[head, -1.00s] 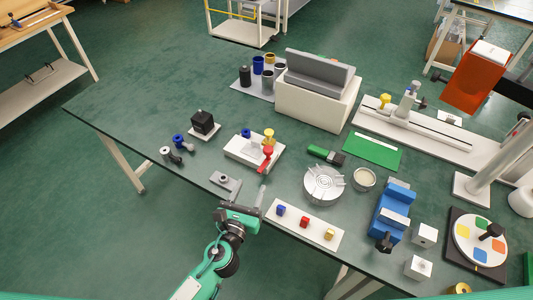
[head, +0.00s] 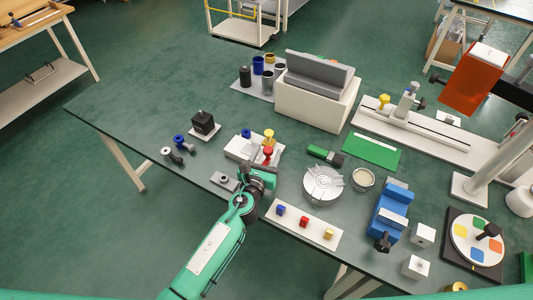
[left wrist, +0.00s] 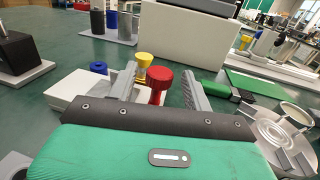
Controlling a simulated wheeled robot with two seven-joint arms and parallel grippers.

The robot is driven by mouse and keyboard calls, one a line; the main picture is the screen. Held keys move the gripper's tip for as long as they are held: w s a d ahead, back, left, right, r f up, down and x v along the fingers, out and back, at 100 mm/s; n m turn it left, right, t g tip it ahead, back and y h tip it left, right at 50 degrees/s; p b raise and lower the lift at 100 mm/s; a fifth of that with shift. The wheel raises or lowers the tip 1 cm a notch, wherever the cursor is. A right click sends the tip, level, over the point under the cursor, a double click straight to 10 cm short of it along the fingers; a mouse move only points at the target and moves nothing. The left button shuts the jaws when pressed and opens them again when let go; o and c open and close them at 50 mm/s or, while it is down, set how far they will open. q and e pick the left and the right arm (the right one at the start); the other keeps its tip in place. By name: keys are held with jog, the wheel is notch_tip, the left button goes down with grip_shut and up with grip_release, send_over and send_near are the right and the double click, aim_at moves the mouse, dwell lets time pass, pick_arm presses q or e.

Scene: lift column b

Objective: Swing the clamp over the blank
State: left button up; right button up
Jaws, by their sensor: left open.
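The clamp fixture is a white base plate (head: 237,149) near the table's front edge, with a blue knob (head: 246,133), a yellow knob (head: 269,134) and a red knob (head: 268,151) on it. In the left wrist view the red knob (left wrist: 159,78) stands upright between the two grey fingers of my left gripper (left wrist: 158,70), with space on both sides. My left gripper (head: 266,164) is open, at the front right of the fixture. It hides the fixture's front right part and the red clamp arm. I cannot make out the blank clearly. My right gripper is out of view.
A black cube (head: 203,121) is behind left.

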pick_arm(q)
jog(key=shift+w, duration=0.1)
jog(key=c, duration=1)
jog(key=shift+o, duration=0.2)
